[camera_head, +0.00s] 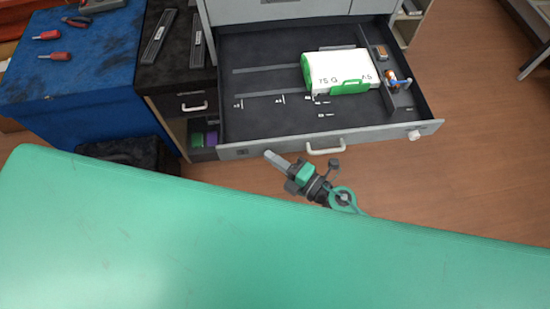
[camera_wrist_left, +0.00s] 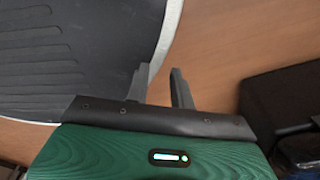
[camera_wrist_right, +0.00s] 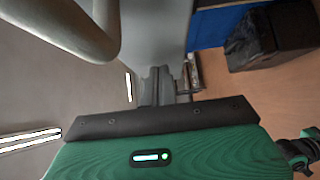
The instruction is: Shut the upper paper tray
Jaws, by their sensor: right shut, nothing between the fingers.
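The open paper tray (camera_head: 285,142) is pulled out from the grey cabinet-like body behind it. It has a dark floor, a grey front panel and a pale handle (camera_head: 326,147). A white and green paper pack (camera_head: 345,72) lies inside. My right gripper (camera_head: 270,156) is shut and empty just in front of the panel, left of the handle. In the right wrist view its fingers (camera_wrist_right: 157,85) overlap the grey panel (camera_wrist_right: 155,35), with the handle (camera_wrist_right: 85,28) at upper left; I cannot tell whether they touch. My left gripper (camera_wrist_left: 161,80) is open and empty, outside the head view.
Small items (camera_head: 391,78) sit in the tray's right side compartment. A blue-covered bench (camera_head: 75,75) with tools and a dark cabinet (camera_head: 170,75) stand at left. A green surface (camera_head: 180,235) fills the foreground. Wooden floor (camera_head: 465,130) is clear at right.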

